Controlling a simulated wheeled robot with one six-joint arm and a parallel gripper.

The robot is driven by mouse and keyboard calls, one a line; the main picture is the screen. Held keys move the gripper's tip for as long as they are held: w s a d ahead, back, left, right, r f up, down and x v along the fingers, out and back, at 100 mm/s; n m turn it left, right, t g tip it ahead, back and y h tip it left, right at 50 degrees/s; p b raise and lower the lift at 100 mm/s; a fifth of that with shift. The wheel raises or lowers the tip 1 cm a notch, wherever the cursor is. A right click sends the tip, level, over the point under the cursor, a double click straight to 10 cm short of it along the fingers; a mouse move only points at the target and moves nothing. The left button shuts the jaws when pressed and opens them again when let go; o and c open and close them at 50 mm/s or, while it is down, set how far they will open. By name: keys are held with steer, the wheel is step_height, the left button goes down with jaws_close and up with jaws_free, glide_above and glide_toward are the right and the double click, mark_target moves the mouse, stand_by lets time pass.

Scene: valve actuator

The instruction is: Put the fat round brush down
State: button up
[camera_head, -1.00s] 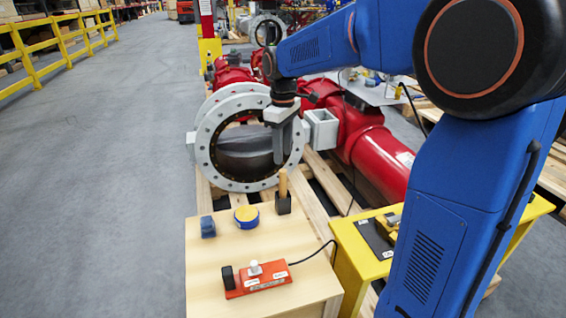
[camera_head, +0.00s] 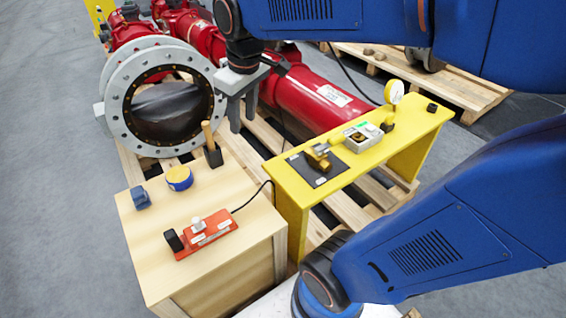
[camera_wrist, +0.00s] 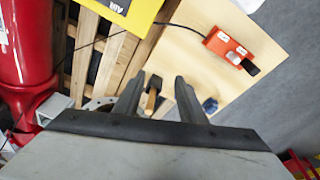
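A short piece with a light wooden handle and a dark square block at its foot, which I take to be the fat round brush (camera_head: 211,144), stands upright at the far right corner of the wooden crate top (camera_head: 222,195). I cannot see whether the block is its head or a holder. My gripper (camera_head: 242,118) hangs above and to the right of it, fingers down, spread apart with nothing between them. In the wrist view the brush (camera_wrist: 153,86) shows beyond the open fingers (camera_wrist: 159,80), apart from them.
The crate top also bears a blue-and-yellow tin (camera_head: 179,178), a small blue block (camera_head: 140,198) and a red switch box (camera_head: 207,234) with a cable. A yellow bench (camera_head: 290,185) with small parts and a gauge stands right. A grey-flanged valve (camera_head: 115,120) and red pipe (camera_head: 310,88) lie behind.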

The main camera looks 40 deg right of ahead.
steer(key=s+d+f+m+t, duration=0.2)
steer(key=s+f+m, duration=0.2)
steer(key=s, duration=1)
step_height(320, 180, down, 2)
steer(key=shift+d+f, duration=0.15)
steer(key=shift+o, duration=0.5)
steer(key=shift+w, duration=0.1)
step_height(320, 180, up, 12)
steer(key=n+g, duration=0.4)
steer(key=n, duration=0.5)
glide_above(205, 123)
steer(key=f, duration=1.1)
steer(key=shift+a+f, duration=0.2)
steer(key=shift+f, duration=0.1)
steer(key=shift+w+d+f, duration=0.1)
steer(key=shift+f, duration=1.3)
steer(key=shift+d+f, duration=0.1)
steer(key=shift+f, duration=1.25)
